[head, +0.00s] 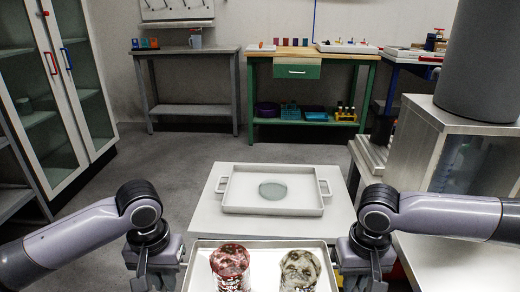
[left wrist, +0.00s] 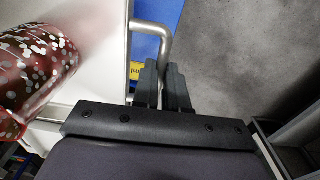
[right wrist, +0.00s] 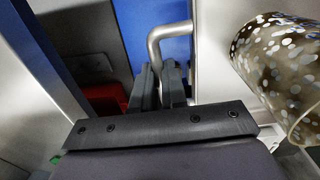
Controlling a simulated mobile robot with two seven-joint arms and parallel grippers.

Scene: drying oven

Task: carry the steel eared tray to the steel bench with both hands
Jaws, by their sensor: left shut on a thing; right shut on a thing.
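The eared tray (head: 265,243) shows at the bottom of the head view, its near part cut off. It carries a red speckled vessel (head: 230,262) on the left and a brown speckled vessel (head: 299,270) on the right. My left gripper (head: 152,284) is shut on the tray's left ear, a bent metal handle seen in the left wrist view (left wrist: 164,45). My right gripper (head: 362,284) is shut on the right ear, seen in the right wrist view (right wrist: 153,45). A grey metal bench (head: 190,109) stands at the back left against the wall.
Just ahead, a second eared tray (head: 233,205) with a round glass dish (head: 273,190) rests on a pale table (head: 212,213). A glass-door cabinet (head: 72,90) stands left. A green workbench (head: 262,72) is at the back. A steel housing (head: 422,140) stands right. Grey floor lies open at left.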

